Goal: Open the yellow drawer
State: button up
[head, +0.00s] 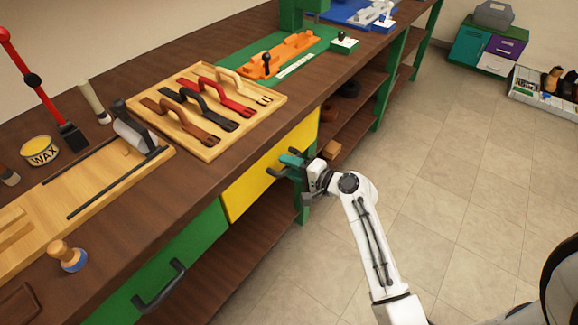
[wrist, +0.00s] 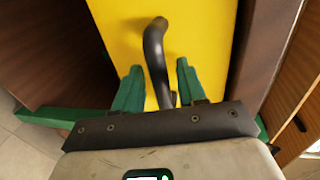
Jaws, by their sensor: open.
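The yellow drawer (head: 245,190) is under the bench top, its front roughly in line with the green drawer front beside it. In the wrist view the yellow front (wrist: 205,35) fills the upper middle. Its dark curved handle (wrist: 154,45) runs down between the two teal fingers of my gripper (wrist: 159,75). The fingers are open, one on each side of the handle, with gaps visible. The handle's lower end is hidden behind my gripper's dark front edge. In the head view my gripper (head: 290,160) is at the drawer front and covers part of the handle.
A green drawer (head: 150,275) with a dark handle (head: 160,290) is to the left. A green bench post (head: 302,205) and open shelves (head: 350,115) stand near the gripper. The tool-covered bench top (head: 220,165) overhangs the drawers. Tiled floor (head: 450,160) to the right is clear.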

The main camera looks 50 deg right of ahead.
jog(key=shift+w, duration=0.25)
jog(key=shift+f, duration=0.1)
grip_shut()
dwell(0.4)
